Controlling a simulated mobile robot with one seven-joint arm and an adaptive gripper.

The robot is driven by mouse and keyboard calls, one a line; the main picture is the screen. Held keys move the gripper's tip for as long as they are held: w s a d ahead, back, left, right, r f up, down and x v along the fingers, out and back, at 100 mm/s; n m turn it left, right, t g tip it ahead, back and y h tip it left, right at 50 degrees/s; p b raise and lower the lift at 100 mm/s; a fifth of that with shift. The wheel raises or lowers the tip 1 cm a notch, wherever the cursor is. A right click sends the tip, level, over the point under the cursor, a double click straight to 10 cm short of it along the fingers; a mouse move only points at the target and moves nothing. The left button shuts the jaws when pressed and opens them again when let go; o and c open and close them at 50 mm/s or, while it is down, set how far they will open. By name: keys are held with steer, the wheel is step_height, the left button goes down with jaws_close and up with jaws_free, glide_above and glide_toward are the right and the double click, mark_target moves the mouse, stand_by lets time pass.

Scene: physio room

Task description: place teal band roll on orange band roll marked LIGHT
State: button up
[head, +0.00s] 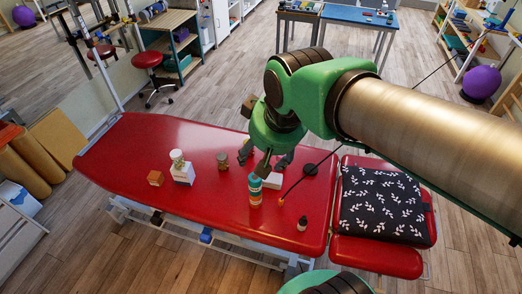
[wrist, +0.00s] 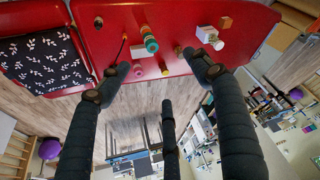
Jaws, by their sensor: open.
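An upright cylinder (head: 255,191) stands on the red table, teal at the top with an orange part below. It also shows in the wrist view (wrist: 150,41). I cannot tell whether it is a bottle or stacked band rolls, and no LIGHT marking is readable. A small pinkish round thing (wrist: 138,70) and an orange-yellow one (wrist: 163,69) sit near the table edge in the wrist view; either might be a roll. My gripper (head: 265,158) is open and empty above the table, behind the cylinder in the head view. It hides part of the tabletop there.
A patterned cushion (head: 384,204) lies right. The table's left end is clear.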

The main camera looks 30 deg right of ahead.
steer(key=shift+t, duration=0.4)
steer(key=s, duration=0.2)
steer(key=s+r, duration=0.1)
steer(key=s, duration=0.2)
steer(key=shift+s+a+r, duration=0.25)
steer(key=shift+s+a, duration=0.05)
steer(key=shift+a, duration=0.1)
step_height(320, 180, down, 7)
steer(key=b, duration=0.6)
steer(key=shift+r+b, duration=0.15)
steer(key=shift+b, duration=0.25)
